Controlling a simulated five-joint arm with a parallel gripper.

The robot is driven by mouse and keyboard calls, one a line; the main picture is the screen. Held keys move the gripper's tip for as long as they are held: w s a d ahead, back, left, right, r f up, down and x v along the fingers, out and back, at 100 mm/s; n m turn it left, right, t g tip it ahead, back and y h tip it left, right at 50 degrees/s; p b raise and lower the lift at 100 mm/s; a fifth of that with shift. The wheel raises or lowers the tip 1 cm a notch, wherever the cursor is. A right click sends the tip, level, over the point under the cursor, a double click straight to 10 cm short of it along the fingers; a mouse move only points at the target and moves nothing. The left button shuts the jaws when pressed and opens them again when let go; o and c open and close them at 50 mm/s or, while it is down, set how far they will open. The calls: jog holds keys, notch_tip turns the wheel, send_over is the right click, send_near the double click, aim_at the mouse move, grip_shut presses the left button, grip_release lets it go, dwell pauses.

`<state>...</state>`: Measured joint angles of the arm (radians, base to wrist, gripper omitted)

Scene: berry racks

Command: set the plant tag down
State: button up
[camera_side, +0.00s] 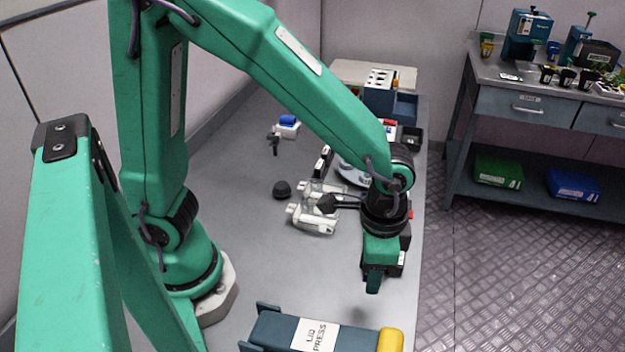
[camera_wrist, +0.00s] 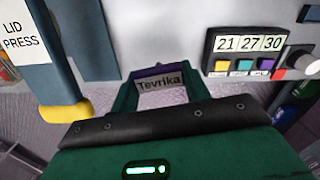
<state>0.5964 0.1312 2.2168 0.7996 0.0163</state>
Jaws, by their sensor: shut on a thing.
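The plant tag (camera_wrist: 161,83) shows in the wrist view between my fingers, a pale label reading "Tevrika" with purple along its far edge. My gripper (camera_wrist: 160,90) is shut on it. In the side view my gripper (camera_side: 373,284) points down over the right part of the bench, on the far side of the lid press. A faint shadow lies on the bench below it, so it seems held above the surface. The tag cannot be made out in the side view.
The lid press (camera_side: 315,334) with its yellow end is near the front; it also shows at left in the wrist view (camera_wrist: 26,42). A panel (camera_wrist: 245,48) reading 21 27 30 stands right of the tag. Bare bench (camera_side: 255,245) is at left.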

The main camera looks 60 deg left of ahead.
jog(key=w+a+n, duration=0.3)
jog(key=a+n, duration=0.1)
jog(key=a, duration=0.6)
jog(key=w+a+n, duration=0.3)
jog(key=a+n, duration=0.1)
jog(key=a, duration=0.6)
jog(key=s+a+n, duration=0.3)
jog(key=a+n, duration=0.1)
jog(key=a, duration=0.5)
jog(key=s+a+r+n, duration=0.1)
jog(key=s+a+n, duration=0.2)
jog(key=a, duration=0.6)
jog(key=shift+s+a+n, duration=0.25)
jog(key=shift+s+n, duration=0.05)
jog(key=shift+n, duration=0.2)
jog(key=shift+r, duration=0.1)
jog(key=s+a+f, duration=0.1)
jog(key=a+f, duration=0.1)
jog(key=a, duration=0.1)
jog(key=s+a+f, duration=0.2)
jog(key=a, duration=0.2)
jog(key=s+a+f, duration=0.1)
jog(key=a+f, duration=0.2)
jog(key=shift+s+a, duration=0.2)
jog(key=shift+a, duration=0.2)
jog(key=shift+f, duration=0.1)
